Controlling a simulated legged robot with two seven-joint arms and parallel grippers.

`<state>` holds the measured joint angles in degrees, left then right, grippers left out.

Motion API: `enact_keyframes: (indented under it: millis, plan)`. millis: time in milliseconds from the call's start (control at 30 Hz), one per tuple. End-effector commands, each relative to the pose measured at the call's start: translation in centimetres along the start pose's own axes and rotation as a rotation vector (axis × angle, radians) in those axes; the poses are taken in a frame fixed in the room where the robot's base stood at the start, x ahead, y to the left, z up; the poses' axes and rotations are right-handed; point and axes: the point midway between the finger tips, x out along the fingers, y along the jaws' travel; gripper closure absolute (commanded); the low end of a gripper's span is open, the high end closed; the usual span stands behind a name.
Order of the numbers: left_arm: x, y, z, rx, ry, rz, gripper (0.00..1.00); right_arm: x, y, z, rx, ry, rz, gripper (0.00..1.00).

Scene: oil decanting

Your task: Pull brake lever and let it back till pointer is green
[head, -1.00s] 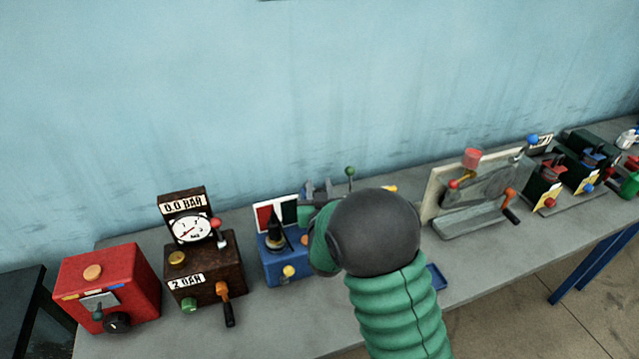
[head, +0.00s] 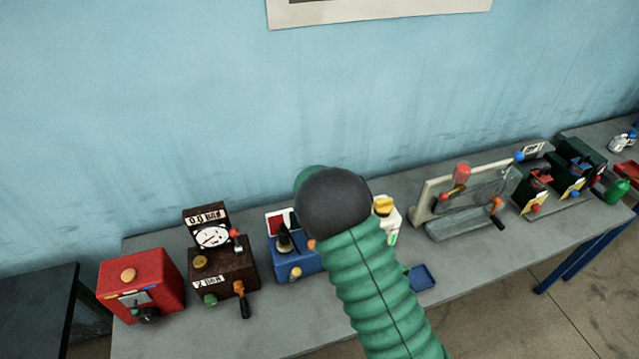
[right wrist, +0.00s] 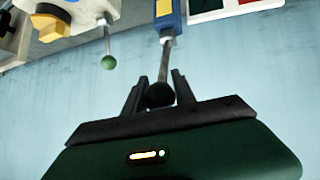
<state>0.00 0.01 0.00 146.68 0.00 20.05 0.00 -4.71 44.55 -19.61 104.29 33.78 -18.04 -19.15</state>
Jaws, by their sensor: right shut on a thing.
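The blue box (head: 298,263) stands on the bench with a red and dark green card (head: 281,220) behind a black cone-shaped part. My right arm covers its right side in the head view. In the right wrist view the lever (right wrist: 166,62) is a thin metal rod running from the blue and yellow part (right wrist: 170,15) to a black ball knob (right wrist: 159,96). My right gripper (right wrist: 160,82) is shut on that knob, one finger on each side. The pointer cannot be made out against the card. My left gripper is not in view.
A brown gauge box (head: 228,272) and a red box (head: 140,283) stand left of the blue box. A white unit with a yellow top (head: 386,208) is close on the right. A green ball lever (right wrist: 108,62) hangs near my gripper. A blue tray (head: 423,278) lies near the front.

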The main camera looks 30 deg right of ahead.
Motion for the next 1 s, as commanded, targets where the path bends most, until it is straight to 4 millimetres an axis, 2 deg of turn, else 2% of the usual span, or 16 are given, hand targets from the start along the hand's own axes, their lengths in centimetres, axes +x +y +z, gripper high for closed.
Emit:
enact_keyframes:
  millis: [33,500,533,667,1000]
  plan:
    - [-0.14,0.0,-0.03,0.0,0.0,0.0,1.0,-0.03,-0.08,-0.51,0.0,0.01,-0.001,1.0]
    - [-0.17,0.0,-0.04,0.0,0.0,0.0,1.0,0.06,-0.12,-0.53,0.001,0.012,-0.001,1.0]
    - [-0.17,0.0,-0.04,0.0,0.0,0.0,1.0,0.06,-0.11,-0.53,0.001,0.012,-0.001,0.66]
    - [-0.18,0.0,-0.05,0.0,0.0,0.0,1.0,0.06,-0.09,-0.44,0.001,0.009,-0.001,0.49]
    - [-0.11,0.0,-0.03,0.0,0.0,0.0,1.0,-0.31,0.0,-0.36,0.002,0.009,-0.001,0.47]
